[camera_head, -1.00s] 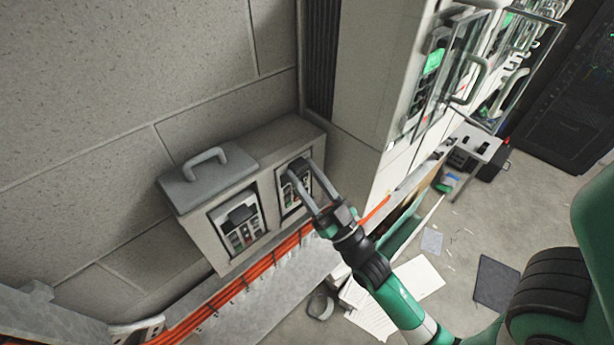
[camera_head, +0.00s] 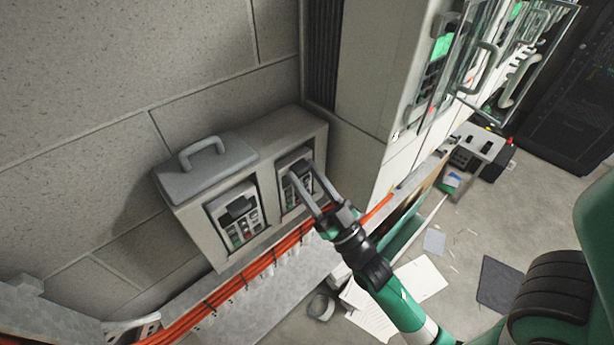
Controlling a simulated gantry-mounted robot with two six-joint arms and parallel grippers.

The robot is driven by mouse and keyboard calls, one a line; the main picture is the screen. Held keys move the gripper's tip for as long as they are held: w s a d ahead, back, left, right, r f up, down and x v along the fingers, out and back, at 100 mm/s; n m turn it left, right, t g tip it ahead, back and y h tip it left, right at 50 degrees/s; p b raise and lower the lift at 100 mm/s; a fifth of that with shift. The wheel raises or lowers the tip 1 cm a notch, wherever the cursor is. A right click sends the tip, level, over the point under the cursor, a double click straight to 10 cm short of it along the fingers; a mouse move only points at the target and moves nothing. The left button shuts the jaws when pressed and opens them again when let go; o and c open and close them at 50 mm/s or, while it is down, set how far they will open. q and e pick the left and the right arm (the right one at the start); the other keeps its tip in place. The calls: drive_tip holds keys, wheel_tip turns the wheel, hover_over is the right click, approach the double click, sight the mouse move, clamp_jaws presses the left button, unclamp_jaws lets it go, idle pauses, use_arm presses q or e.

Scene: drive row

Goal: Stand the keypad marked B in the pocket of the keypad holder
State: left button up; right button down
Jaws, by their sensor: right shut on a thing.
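The keypad holder looks to be the grey box (camera_head: 186,222) against the wall, with two framed openings in its front. A keypad (camera_head: 240,222) with a dark upper block and coloured buttons sits in the left opening. Another keypad (camera_head: 288,193) is in the right opening, partly hidden by my gripper. I cannot read a letter on either. My right gripper (camera_head: 302,172) reaches in from the lower right, its two long fingers shut on the right keypad's upper part. I cannot tell how deep that keypad sits. My left gripper is not in view.
A grey lid with a handle (camera_head: 203,160) lies on the box's left top. Orange cables (camera_head: 250,278) run below it. A tall pale cabinet (camera_head: 375,90) with open glass doors stands right of the box. Papers (camera_head: 420,278) lie on the floor.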

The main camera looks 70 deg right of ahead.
drive_tip(key=shift+c, duration=1.4)
unclamp_jaws()
drive_tip(key=b+v, duration=0.4)
drive_tip(key=v, duration=0.7)
drive_tip(key=shift+s, duration=0.25)
drive_tip(key=shift+a+f, duration=0.1)
drive_tip(key=shift+f, duration=0.05)
